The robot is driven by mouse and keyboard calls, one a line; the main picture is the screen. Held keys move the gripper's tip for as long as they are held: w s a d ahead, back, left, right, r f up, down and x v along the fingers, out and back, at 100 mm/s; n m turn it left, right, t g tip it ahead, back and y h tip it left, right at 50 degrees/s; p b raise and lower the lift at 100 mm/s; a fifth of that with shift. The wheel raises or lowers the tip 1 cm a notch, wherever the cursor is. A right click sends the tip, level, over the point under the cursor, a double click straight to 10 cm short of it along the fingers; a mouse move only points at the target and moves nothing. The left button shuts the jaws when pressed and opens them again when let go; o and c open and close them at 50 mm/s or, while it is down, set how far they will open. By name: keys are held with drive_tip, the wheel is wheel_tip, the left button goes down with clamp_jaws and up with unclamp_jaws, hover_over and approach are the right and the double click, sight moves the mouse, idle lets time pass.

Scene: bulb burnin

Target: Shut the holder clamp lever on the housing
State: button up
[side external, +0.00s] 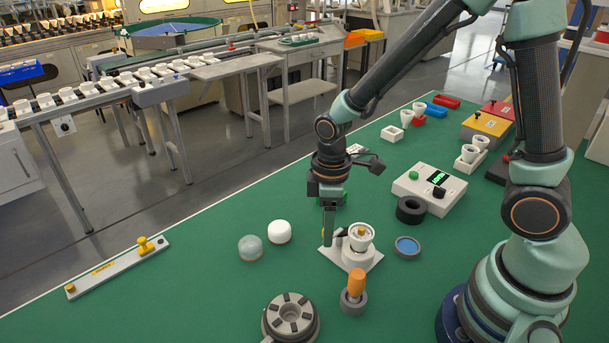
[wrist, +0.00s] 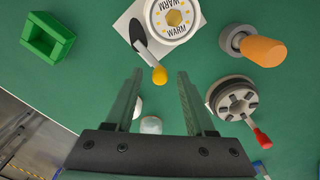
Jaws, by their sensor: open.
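The holder has a white base plate (side external: 372,262) on the green table, and in the wrist view its plate (wrist: 128,22) is at the top. A white housing (side external: 361,242) marked WARM, with a hexagonal yellow-brown centre, sits upright in it; it also shows in the wrist view (wrist: 172,17). The black clamp lever (wrist: 144,50) points outward from the housing and ends in a yellow knob (wrist: 160,75). My gripper (side external: 330,238) is open, pointing down beside the holder. In the wrist view the knob appears between the fingertips; whether either touches it, I cannot tell.
An orange-handled tool (side external: 356,284) and a round slotted fixture (side external: 290,318) stand near the holder's front. A black ring (side external: 411,209) and blue-centred dish (side external: 407,247) are to its right. Two domes (side external: 280,232) lie left. A green box (wrist: 48,54) is nearby.

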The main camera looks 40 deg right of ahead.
clamp_jaws()
drive_tip(key=shift+w, duration=0.1)
drive_tip(key=shift+w+m, duration=0.35)
drive_tip(key=shift+m, duration=0.75)
drive_tip(key=m, duration=0.2)
drive_tip(key=w+m, duration=0.1)
drive_tip(key=shift+w+d+m, duration=0.1)
drive_tip(key=shift+d+m, duration=0.15)
drive_tip(key=shift+m, duration=0.05)
drive_tip(key=m, duration=0.1)
drive_tip(key=w+m, duration=0.1)
drive_tip(key=m, duration=0.1)
drive_tip(key=shift+d, duration=0.4)
drive_tip(key=shift+w+d+m, duration=0.2)
drive_tip(key=shift+m, duration=0.6)
drive_tip(key=shift+w+d+m, duration=0.15)
drive_tip(key=shift+d+m, duration=0.05)
drive_tip(key=shift+m, duration=0.6)
